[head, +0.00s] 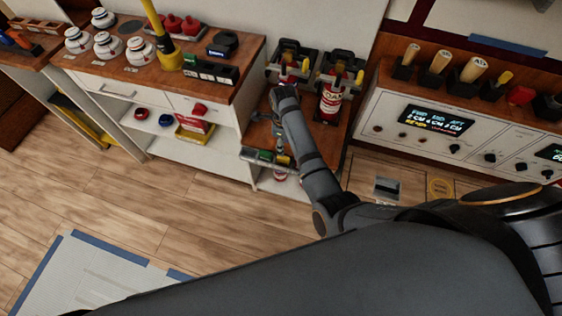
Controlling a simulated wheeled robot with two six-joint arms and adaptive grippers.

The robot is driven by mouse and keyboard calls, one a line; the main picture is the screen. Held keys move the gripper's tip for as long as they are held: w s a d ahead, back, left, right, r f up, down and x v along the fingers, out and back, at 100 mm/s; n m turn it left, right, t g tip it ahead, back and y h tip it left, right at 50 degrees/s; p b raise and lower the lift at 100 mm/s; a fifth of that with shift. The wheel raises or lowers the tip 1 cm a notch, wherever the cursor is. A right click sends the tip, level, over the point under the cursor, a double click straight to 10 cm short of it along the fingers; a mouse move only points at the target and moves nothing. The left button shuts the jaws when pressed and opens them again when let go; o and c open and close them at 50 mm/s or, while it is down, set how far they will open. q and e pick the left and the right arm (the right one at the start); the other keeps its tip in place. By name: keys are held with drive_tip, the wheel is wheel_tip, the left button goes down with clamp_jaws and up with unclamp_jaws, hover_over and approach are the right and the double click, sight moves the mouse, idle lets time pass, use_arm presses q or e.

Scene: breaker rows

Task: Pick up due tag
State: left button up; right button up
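I cannot make out a due tag for certain. A red cylinder with a white label (332,103), like a small extinguisher, stands in the rack at the centre right; any tag on it is too small to read. My arm, which looks like the right one, reaches up over the low stand between the cabinets. Its gripper (279,136) points down over that stand, partly hidden by the wrist, with fingers too small to read. My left gripper is not in view.
A grey tray with green and black items (264,158) sticks out from the stand (336,147), below my gripper. A shelf cabinet (205,150) stands left, a control console (433,125) right.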

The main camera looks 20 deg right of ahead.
sight(283, 162)
wheel_tip(283, 162, down, 8)
drive_tip(key=shift+s+b, duration=0.1)
drive_tip(key=shift+b, duration=0.2)
clamp_jaws()
idle(0.3)
